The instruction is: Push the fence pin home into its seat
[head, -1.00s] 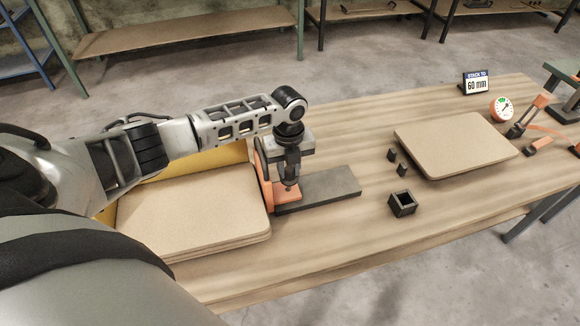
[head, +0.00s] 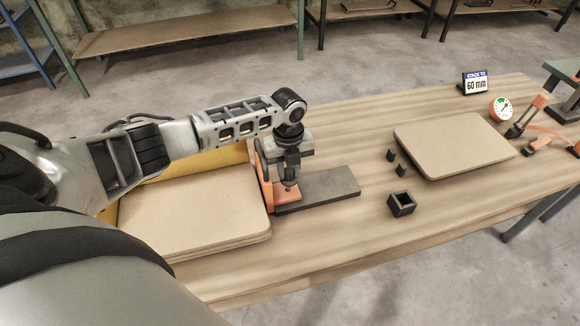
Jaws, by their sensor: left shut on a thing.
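My left gripper (head: 289,182) points down over the orange fence (head: 267,190) at the right edge of the stacked boards. Its fingers are shut at the fence's orange foot. The fence pin itself is too small and too covered by the fingers to make out, so I cannot tell how deep it sits. A dark grey flat plate (head: 330,187) runs right from the fence. The stack of tan curved boards (head: 195,210) lies against the fence's left side, with a yellow wall (head: 235,154) behind it. My right gripper is not in view.
Another tan board (head: 455,143) lies at the right of the wooden table. Black blocks (head: 401,170) and a hollow black square holder (head: 402,203) stand before it. The front middle is clear.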

